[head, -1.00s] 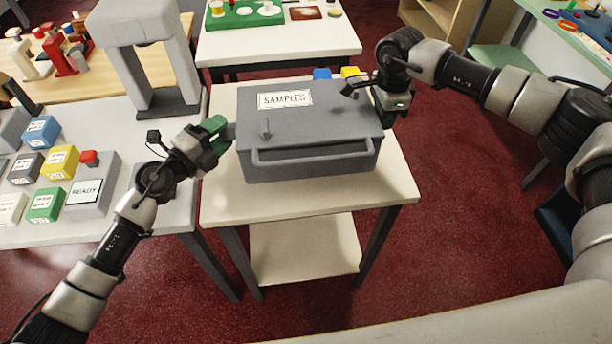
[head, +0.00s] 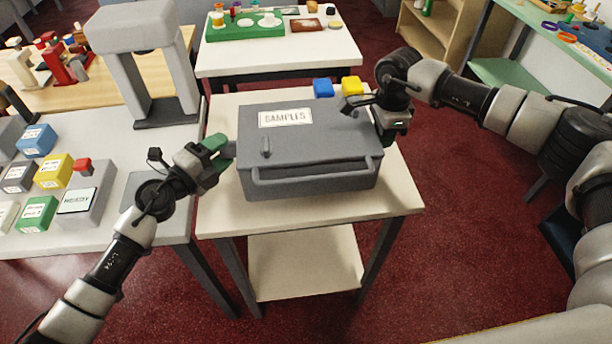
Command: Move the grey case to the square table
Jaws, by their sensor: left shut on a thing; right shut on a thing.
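The grey case (head: 325,152), with a "SAMPLES" label and a front handle, is level over a small pale table (head: 223,218) with a lower shelf. I cannot tell whether its underside touches the tabletop. My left gripper (head: 230,150) is shut on the case's left side; its fingertips are partly hidden. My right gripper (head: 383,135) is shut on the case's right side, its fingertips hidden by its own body. Another white table (head: 280,57) stands behind. I cannot tell which table is the square one.
A blue block (head: 322,88) and a yellow block (head: 352,86) are just behind the case. At left, a counter (head: 150,190) holds labelled blocks, a box with a red button (head: 85,205) and a grey arch stand (head: 140,60). Red carpet is open at right.

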